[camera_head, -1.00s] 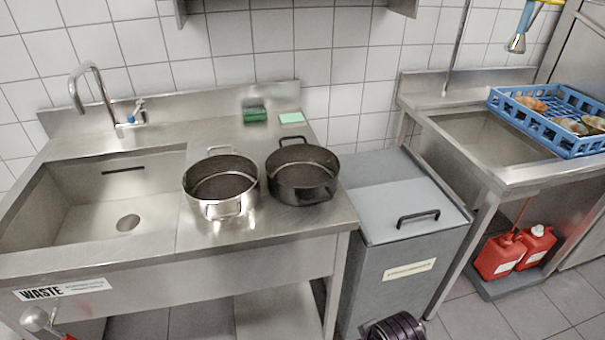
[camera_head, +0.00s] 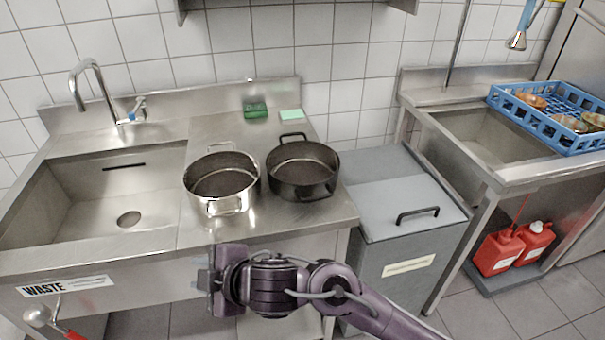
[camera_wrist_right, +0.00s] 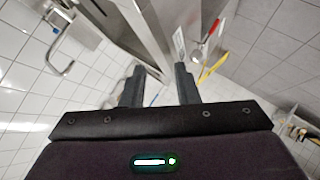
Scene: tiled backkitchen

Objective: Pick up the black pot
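The black pot (camera_head: 302,176) stands upright on the steel counter (camera_head: 210,232), right of a silver pot (camera_head: 221,188). It has loop handles at its back and front. My right gripper (camera_head: 205,282) is in front of the counter's front edge, lower and to the left of the black pot, apart from both pots. In the right wrist view its two fingers (camera_wrist_right: 160,86) are spread with nothing between them. The pots cannot be made out in that view. My left gripper is not in view.
A sink (camera_head: 110,205) with a tap lies left of the pots. A green sponge (camera_head: 255,110) is behind them. A grey lidded bin (camera_head: 395,200) stands right of the counter. A blue rack (camera_head: 555,120) sits at the far right, above red canisters (camera_head: 500,252).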

